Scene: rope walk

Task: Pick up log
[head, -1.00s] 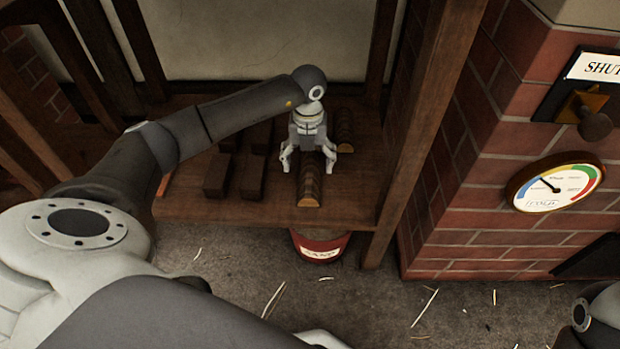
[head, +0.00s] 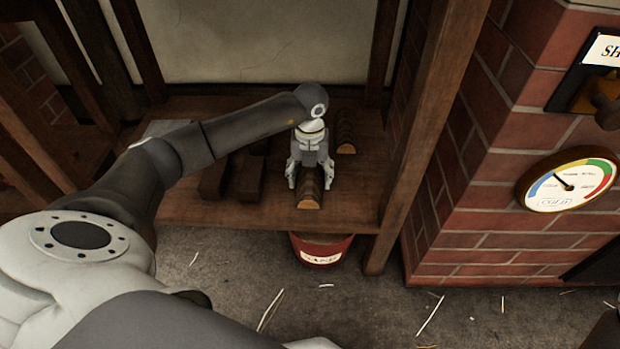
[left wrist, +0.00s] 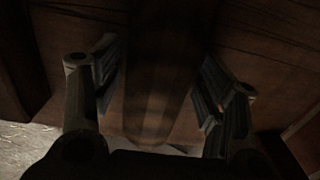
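A round-backed dark brown log (head: 309,198) with a paler front end lies on the wooden shelf (head: 230,215), pointing toward me. My left gripper (head: 310,183) reaches down over it from behind, with one finger on each side, close against it. In the left wrist view the log (left wrist: 158,110) runs between the two dark finger pads; that view is too dim to show the contact clearly. A second similar log (head: 345,133) lies behind and to the right. My right gripper is not in view.
Dark rectangular blocks (head: 249,178) lie just left of the gripper. A wooden post (head: 425,130) rises at the shelf's right side, beside a brick wall (head: 480,205) with a round gauge (head: 568,184). A red bucket (head: 321,246) stands below the shelf edge.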

